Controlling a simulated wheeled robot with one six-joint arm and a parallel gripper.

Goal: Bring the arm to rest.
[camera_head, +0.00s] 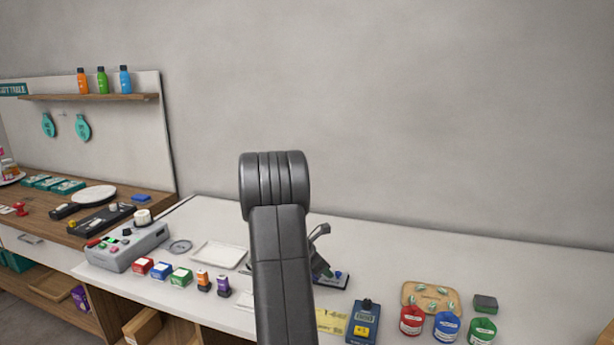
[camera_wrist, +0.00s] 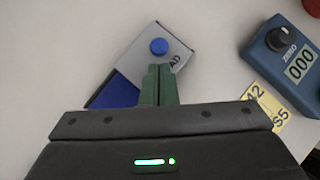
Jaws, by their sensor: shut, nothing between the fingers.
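My gripper (camera_wrist: 158,70) shows in the wrist view with its two green fingers together and nothing between them. The fingers point at a grey and blue device with a blue button (camera_wrist: 159,47) and cover part of it. I cannot tell whether they touch it. In the head view my dark arm rises in the middle of the picture, bent at the top, and hides part of the white counter (camera_head: 540,290). The device (camera_head: 338,281) shows in part just right of the arm there. The gripper is mostly hidden behind the arm in that view.
A blue box with a dial (camera_head: 363,322) and yellow tags (camera_head: 331,321) lie close to the right of the arm. Several coloured jars (camera_head: 447,327) stand farther right. Left are a white tray (camera_head: 219,254), small boxes and a grey machine (camera_head: 128,246). The air above is clear.

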